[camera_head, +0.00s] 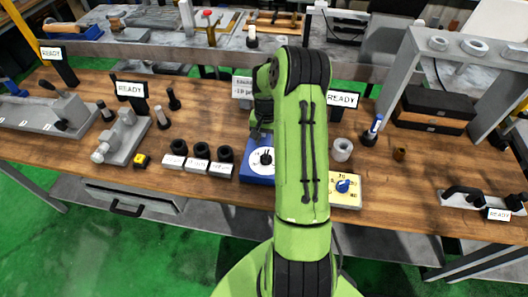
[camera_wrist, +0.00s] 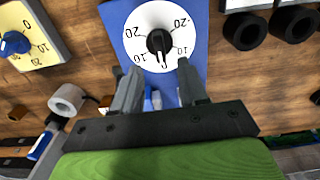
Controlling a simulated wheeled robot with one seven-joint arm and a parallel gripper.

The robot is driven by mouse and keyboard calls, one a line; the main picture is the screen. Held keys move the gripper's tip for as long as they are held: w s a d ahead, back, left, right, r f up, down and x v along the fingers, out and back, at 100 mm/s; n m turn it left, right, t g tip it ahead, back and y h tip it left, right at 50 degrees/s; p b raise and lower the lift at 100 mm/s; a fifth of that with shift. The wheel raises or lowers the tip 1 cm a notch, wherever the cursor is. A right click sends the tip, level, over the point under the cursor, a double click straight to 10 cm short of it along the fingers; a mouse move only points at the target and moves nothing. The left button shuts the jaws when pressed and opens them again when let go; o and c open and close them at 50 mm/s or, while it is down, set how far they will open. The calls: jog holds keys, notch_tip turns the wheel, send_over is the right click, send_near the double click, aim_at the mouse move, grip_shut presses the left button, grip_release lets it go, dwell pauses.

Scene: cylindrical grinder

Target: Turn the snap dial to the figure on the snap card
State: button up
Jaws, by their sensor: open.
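A blue block with a white round dial face (camera_wrist: 141,50) and a black knob (camera_wrist: 160,42) is in the wrist view; figures of 10 and 20 ring the face. The knob's exact setting is too small to read. In the head view the blue block (camera_head: 258,174) is partly hidden by my arm. My gripper (camera_wrist: 158,68) is open and empty, its fingertips at the dial's near edge, either side of the knob's line, apart from the knob. A white card (camera_head: 242,87) stands behind; my arm covers part, and its text is not fully readable.
A cream panel with a blue knob (camera_head: 343,186) lies right of the blue block. Black rings (camera_head: 202,150) with white labels stand to the left. A pale ring (camera_head: 342,149) and a blue-topped tool (camera_head: 373,129) stand at right. Bare wood lies toward the front edge.

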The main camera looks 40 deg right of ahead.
aim_at(266, 154)
notch_tip(266, 154, down, 7)
jog(key=shift+f, duration=0.15)
jog(key=shift+c, duration=0.3)
grip_shut()
